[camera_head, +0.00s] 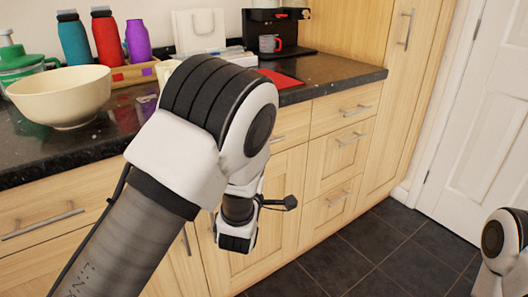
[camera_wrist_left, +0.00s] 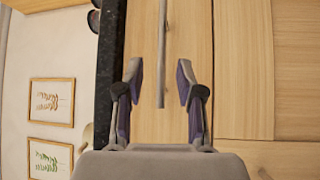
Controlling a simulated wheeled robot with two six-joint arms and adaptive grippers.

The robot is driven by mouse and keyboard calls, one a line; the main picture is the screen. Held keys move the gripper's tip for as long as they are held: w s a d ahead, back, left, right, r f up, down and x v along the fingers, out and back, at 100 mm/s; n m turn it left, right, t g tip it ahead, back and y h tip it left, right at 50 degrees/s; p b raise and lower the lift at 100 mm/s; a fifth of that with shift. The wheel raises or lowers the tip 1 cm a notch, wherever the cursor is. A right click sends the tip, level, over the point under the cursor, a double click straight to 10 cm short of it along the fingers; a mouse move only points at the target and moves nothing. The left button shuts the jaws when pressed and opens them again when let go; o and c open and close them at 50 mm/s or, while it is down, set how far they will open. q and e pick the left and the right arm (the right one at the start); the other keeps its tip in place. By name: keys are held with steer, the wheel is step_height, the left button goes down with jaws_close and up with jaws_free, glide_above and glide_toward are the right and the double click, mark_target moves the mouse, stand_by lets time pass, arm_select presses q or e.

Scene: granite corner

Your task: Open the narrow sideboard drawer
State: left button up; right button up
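In the head view a narrow drawer front (camera_head: 325,117) of light wood lies under the counter at right, with a bar handle (camera_head: 355,110). It looks shut. My left arm crosses the middle of the head view and its gripper is hidden there. In the left wrist view my left gripper (camera_wrist_left: 160,76) is open. A metal bar handle (camera_wrist_left: 162,50) on a wooden drawer front (camera_wrist_left: 190,35) lies between its fingertips in the picture, with gaps on both sides. I cannot tell how near it is, or which drawer it belongs to. My right gripper is out of view.
The dark counter (camera_head: 340,72) holds a cream bowl (camera_head: 62,97), bottles (camera_head: 105,38) and a coffee machine (camera_head: 280,30). Other drawers and doors surround the narrow drawer. Tiled floor (camera_head: 385,245) is clear at right. Framed pictures (camera_wrist_left: 51,100) hang beyond the counter edge.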

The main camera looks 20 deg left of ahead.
arm_select(q)
steer(key=w, duration=0.4)
steer(key=w+a, duration=0.1)
steer(key=w, duration=0.2)
steer(key=shift+r+b, duration=0.35)
steer(key=shift+s, duration=0.1)
jaws_close()
